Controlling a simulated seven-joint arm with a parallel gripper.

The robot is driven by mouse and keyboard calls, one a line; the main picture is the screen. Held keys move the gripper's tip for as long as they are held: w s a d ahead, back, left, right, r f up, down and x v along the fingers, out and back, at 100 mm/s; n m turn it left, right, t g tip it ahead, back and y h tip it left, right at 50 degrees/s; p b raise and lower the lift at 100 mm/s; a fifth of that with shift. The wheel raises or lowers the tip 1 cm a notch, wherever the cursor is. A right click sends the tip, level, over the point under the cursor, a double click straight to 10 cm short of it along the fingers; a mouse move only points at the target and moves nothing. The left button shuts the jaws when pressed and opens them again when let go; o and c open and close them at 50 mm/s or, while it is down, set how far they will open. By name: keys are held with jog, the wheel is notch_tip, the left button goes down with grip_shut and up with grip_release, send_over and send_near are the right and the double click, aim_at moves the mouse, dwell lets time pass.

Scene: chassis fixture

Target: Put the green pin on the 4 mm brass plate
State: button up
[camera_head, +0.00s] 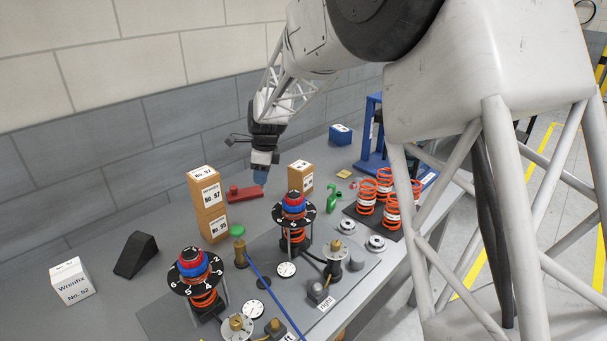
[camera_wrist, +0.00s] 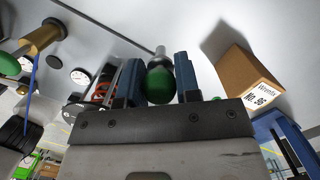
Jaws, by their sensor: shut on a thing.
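My gripper (camera_head: 261,177) hangs in the air over the back of the bench, above the grey surface near a red block. In the wrist view its two blue fingers (camera_wrist: 159,84) are shut on the green pin (camera_wrist: 159,87), which has a round green head and a thin grey shank pointing away from the palm. The pin cannot be made out in the head view. A small yellowish flat piece (camera_head: 343,174) lies on the bench near the blue frame; I cannot tell whether it is the 4 mm brass plate, and no thickness marking is readable.
A red block (camera_head: 245,193) lies below my gripper. Cardboard boxes (camera_head: 208,205) and (camera_head: 300,176) stand either side. Spring stacks with black dials (camera_head: 294,207), a brass post (camera_head: 241,255), orange springs (camera_head: 368,200) and a blue frame (camera_head: 372,140) crowd the front and right.

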notch_tip(320, 180, up, 6)
jog(key=shift+f, duration=0.2)
jog(key=w+d, duration=1.2)
jog(key=w, duration=0.2)
send_over(344, 174)
notch_tip(344, 174, down, 5)
jog(key=shift+f, duration=0.2)
jog(key=shift+f, duration=2.5)
jog(key=shift+f, duration=0.1)
jog(key=shift+f, duration=2.4)
